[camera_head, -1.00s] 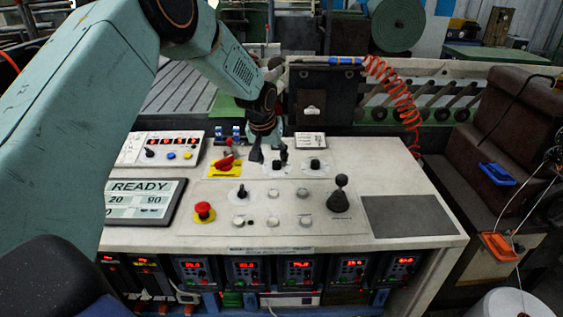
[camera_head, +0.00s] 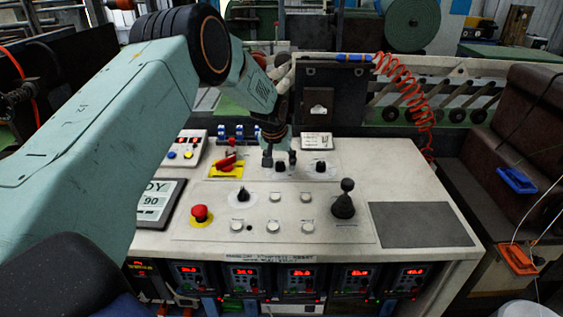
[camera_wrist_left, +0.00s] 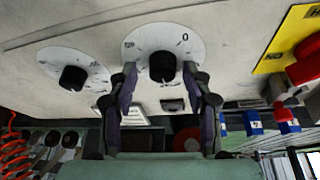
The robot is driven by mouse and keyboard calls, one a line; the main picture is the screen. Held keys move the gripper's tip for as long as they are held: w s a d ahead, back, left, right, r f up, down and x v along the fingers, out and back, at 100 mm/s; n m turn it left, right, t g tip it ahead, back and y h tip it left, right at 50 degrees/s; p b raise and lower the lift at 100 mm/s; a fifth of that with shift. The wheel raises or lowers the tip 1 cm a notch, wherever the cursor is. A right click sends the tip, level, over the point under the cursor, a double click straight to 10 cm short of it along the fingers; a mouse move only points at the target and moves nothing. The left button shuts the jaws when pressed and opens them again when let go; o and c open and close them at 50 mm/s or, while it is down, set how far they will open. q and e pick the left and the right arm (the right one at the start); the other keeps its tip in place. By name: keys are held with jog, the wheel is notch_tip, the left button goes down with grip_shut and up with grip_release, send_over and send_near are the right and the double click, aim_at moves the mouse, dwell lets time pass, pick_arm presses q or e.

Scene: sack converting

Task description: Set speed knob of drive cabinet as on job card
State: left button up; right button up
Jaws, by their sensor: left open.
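A black round knob (camera_wrist_left: 162,66) on a white dial with a 0 mark sits between the two fingers of my left gripper (camera_wrist_left: 163,82) in the left wrist view. The gripper is open, one finger on each side of the knob; I cannot tell whether they touch it. In the head view my left gripper (camera_head: 280,159) is over the drive cabinet's top panel (camera_head: 400,183) and partly hides this knob. A second black knob (camera_head: 320,166) on its own dial stands to the right. A small white card (camera_head: 316,141) with print too small to read stands behind the dials. My right gripper is not seen.
A red switch on a yellow plate (camera_head: 226,164), a red mushroom button (camera_head: 199,213), a small black selector (camera_head: 242,195) and a black joystick (camera_head: 344,200) stand close around. My left arm partly covers the display (camera_head: 155,205). A dark pad (camera_head: 421,223) lies flat at right.

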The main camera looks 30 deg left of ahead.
pick_arm(q)
jog(key=shift+w+f, duration=0.1)
jog(key=shift+f, duration=0.05)
jog(key=shift+s+a+r, duration=0.15)
jog(key=shift+s+r, duration=0.4)
jog(key=shift+s, duration=0.2)
jog(key=shift+c, duration=1)
jog(key=shift+w+f, duration=0.45)
jog(key=shift+w, duration=0.25)
jog(key=c, duration=0.4)
jog(key=shift+s+r, duration=0.15)
jog(key=shift+s, duration=0.2)
grip_shut()
jog(key=shift+w, duration=0.1)
